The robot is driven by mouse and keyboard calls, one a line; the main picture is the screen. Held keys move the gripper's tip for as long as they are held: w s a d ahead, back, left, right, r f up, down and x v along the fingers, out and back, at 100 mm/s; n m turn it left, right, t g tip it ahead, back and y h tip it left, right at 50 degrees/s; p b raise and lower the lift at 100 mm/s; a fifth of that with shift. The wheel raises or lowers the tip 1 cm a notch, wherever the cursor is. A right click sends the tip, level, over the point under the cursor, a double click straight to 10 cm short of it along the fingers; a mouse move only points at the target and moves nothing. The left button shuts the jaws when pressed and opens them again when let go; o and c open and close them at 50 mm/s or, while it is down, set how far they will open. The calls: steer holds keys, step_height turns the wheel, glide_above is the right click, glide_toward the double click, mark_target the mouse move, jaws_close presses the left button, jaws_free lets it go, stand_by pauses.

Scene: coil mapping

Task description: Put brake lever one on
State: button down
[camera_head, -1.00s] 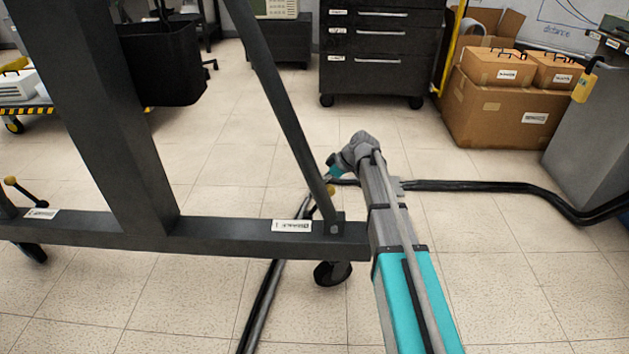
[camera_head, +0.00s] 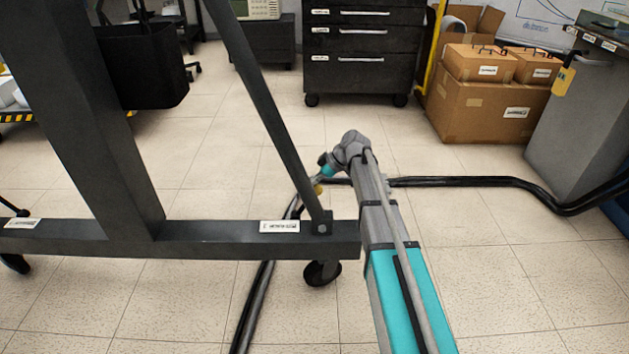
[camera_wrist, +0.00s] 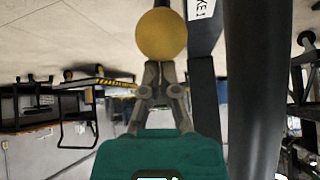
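Brake lever one has a yellow ball knob (camera_head: 318,189), seen in the head view beside the foot of the cart's slanted strut. Its rod is mostly hidden there. In the wrist view the knob (camera_wrist: 161,34) is large and close, straight beyond my fingertips. My gripper (camera_wrist: 160,70) has its fingertips together, at the knob's near edge and not around it. I cannot tell whether they touch it. A white label (camera_head: 280,226) is on the cart's lower beam.
The dark cart frame (camera_head: 190,240) fills the left, with a caster (camera_head: 322,272) under its beam end. Black cables (camera_head: 460,182) run across the floor. Cardboard boxes (camera_head: 480,110) and a drawer cabinet (camera_head: 360,75) stand behind.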

step_height(320, 180, up, 3)
steer(key=w+a+p, duration=0.1)
steer(key=a+p, duration=0.2)
steer(key=s+d+r+p, duration=0.1)
steer(key=d+r+p, duration=0.2)
steer(key=d, duration=0.6)
steer(key=shift+d+r, duration=0.3)
steer(key=s+d+r+m+g+h+p, duration=0.1)
steer(key=s+d+r+m+h+p, duration=0.2)
steer(key=s+m, duration=0.75)
steer(key=s+d+m+h+p, duration=0.3)
steer(key=s+m+h+p, duration=0.2)
steer(key=s, duration=1)
step_height(320, 180, up, 37)
steer(key=p, duration=3.7)
steer(key=shift+d, duration=0.2)
